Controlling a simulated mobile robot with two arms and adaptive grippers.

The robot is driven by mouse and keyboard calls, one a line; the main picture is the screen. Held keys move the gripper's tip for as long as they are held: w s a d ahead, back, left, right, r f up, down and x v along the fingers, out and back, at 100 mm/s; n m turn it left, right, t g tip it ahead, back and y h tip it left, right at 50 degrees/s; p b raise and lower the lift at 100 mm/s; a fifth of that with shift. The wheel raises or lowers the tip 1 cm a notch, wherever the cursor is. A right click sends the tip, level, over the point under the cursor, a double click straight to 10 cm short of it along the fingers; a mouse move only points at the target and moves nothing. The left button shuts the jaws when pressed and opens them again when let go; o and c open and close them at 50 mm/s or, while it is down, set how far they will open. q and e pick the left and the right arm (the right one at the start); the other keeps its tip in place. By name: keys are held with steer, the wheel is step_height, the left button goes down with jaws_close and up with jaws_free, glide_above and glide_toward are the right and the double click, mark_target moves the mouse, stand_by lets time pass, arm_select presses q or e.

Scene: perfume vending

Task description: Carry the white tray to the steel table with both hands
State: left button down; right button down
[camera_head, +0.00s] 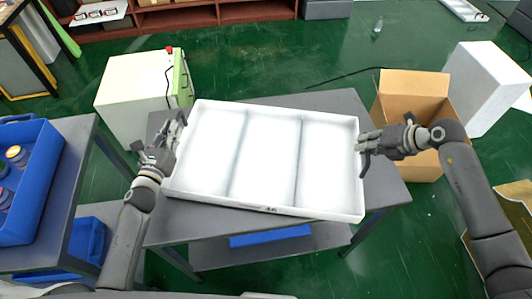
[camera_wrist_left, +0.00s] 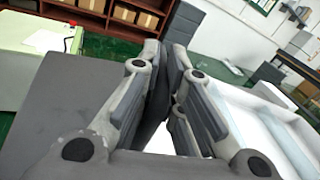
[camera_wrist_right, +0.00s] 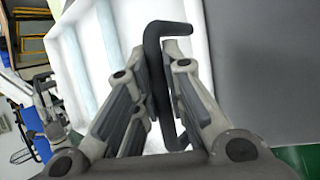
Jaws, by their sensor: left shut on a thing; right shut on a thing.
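The white tray (camera_head: 265,155) is a shallow box with two dividers and looks empty. In the head view it is over the grey steel table (camera_head: 385,190); I cannot tell whether it rests on the top. My left gripper (camera_head: 176,132) is shut on the tray's left side. My right gripper (camera_head: 366,150) is shut on a dark handle (camera_wrist_right: 154,60) at the tray's right side.
A white cabinet (camera_head: 135,95) stands behind the table at left. An open cardboard box (camera_head: 415,100) stands at the right. A blue crate with bottles (camera_head: 30,185) sits on another grey table at the left edge. A bottle (camera_head: 378,25) stands on the green floor.

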arm_select(q)
steer(key=c, duration=1.6)
jaws_free()
steer(key=shift+a, duration=0.1)
steer(key=shift+c, duration=0.2)
arm_select(e)
steer(key=c, duration=1.6)
jaws_free()
steer(key=shift+d, duration=0.1)
arm_select(q)
steer(key=shift+o, duration=0.4)
arm_select(e)
steer(key=shift+o, duration=0.5)
arm_select(q)
steer(key=s, duration=1.2)
steer(key=shift+a+f, duration=0.1)
steer(key=shift+a, duration=0.3)
arm_select(e)
steer(key=shift+s, duration=0.1)
steer(key=v, duration=1.2)
